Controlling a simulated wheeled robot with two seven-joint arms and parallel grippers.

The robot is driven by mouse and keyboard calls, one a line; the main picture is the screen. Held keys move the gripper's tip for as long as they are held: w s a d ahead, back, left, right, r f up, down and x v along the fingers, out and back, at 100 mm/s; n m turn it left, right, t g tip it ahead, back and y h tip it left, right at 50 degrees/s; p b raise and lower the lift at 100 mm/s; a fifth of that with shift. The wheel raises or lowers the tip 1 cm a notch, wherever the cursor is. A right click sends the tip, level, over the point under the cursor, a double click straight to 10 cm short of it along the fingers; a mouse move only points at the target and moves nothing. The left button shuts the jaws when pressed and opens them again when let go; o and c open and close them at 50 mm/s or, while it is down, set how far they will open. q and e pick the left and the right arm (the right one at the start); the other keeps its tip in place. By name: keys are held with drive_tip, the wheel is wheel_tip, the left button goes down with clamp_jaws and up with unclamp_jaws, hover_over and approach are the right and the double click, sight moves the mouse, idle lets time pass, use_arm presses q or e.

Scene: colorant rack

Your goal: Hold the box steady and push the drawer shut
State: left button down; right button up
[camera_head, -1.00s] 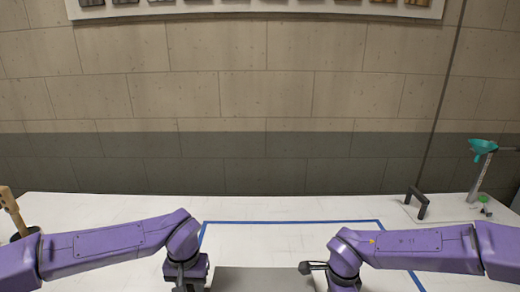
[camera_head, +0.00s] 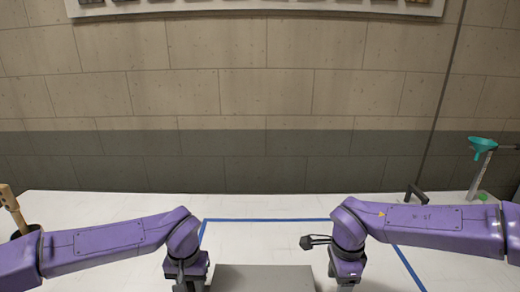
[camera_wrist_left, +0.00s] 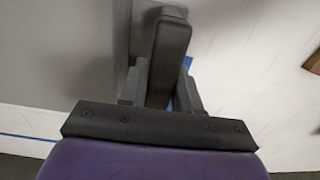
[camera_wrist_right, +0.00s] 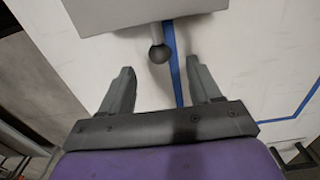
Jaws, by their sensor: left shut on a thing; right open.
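The grey box (camera_head: 262,278) stands at the bottom middle of the head view, cut off by the lower edge. My left gripper (camera_wrist_left: 160,85) is shut on a dark upright handle (camera_wrist_left: 169,50) beside the box's grey side. My right gripper (camera_wrist_right: 160,78) is open and empty. In the right wrist view, a grey panel (camera_wrist_right: 125,12) with a dark round knob (camera_wrist_right: 159,53) on a short stem lies ahead of its fingertips, and the knob is not gripped. I take the panel for the drawer front; how far the drawer stands out cannot be told.
Blue tape (camera_head: 270,220) marks an area on the white table (camera_head: 110,203) around the box. A teal funnel on a stand (camera_head: 482,147) and a dark handle (camera_head: 415,193) are at the right. A dark holder with a wooden piece (camera_head: 12,205) is at the far left.

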use_arm(q)
drive_tip(key=c, duration=0.7)
unclamp_jaws()
use_arm(e)
wheel_tip(320, 180, up, 5)
drive_tip(key=shift+f, duration=0.15)
